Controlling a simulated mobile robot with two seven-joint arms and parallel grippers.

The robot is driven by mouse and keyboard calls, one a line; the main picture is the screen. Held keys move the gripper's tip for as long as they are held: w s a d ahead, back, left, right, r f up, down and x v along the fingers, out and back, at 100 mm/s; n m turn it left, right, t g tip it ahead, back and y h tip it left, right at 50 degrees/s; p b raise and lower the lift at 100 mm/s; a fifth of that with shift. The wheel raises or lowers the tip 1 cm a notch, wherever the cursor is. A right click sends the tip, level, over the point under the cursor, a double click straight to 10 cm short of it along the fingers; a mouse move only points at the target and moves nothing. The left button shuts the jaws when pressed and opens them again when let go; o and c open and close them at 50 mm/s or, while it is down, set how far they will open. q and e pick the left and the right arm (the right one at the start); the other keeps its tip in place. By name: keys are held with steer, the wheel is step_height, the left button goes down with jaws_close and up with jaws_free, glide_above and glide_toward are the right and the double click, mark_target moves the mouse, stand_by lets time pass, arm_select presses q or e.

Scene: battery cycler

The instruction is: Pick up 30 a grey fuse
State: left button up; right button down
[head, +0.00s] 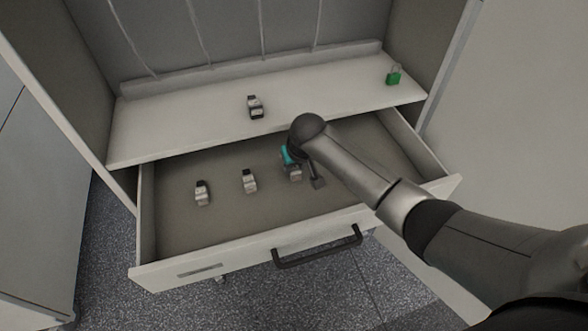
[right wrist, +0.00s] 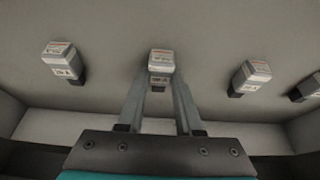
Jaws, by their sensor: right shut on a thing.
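My right gripper (head: 300,176) reaches down into the open drawer. In the right wrist view its two fingers (right wrist: 160,92) stand either side of a grey fuse (right wrist: 160,63) with a pale, red-marked label, and they are shut on it. In the head view this fuse is partly hidden by the gripper. Two more grey fuses, one at the left (head: 202,193) and one nearer the gripper (head: 249,181), stand in the drawer. Another fuse (head: 255,106) is on the shelf above. My left gripper is not in view.
The drawer (head: 151,230) is pulled out, with a dark handle (head: 317,247) at its front. A green padlock (head: 394,77) sits at the right of the white shelf (head: 180,121). The right wrist view shows another fuse (right wrist: 62,62) to the left of the gripped one.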

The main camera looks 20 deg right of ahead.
stand_by(0.3)
steer(key=shift+a+r+p, duration=0.2)
steer(key=shift+r+p, duration=0.15)
steer(key=shift+r, duration=0.15)
step_height(320, 180, up, 7)
steer(key=p, duration=0.3)
steer(key=shift+a+f, duration=0.1)
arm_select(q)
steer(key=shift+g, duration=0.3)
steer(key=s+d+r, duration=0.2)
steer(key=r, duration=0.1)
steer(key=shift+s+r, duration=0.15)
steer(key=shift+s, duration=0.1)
arm_select(e)
steer(key=a, duration=1.9)
steer(key=shift+s+a+f, duration=0.25)
steer(key=shift+s+f, duration=0.05)
steer(key=shift+f, duration=0.05)
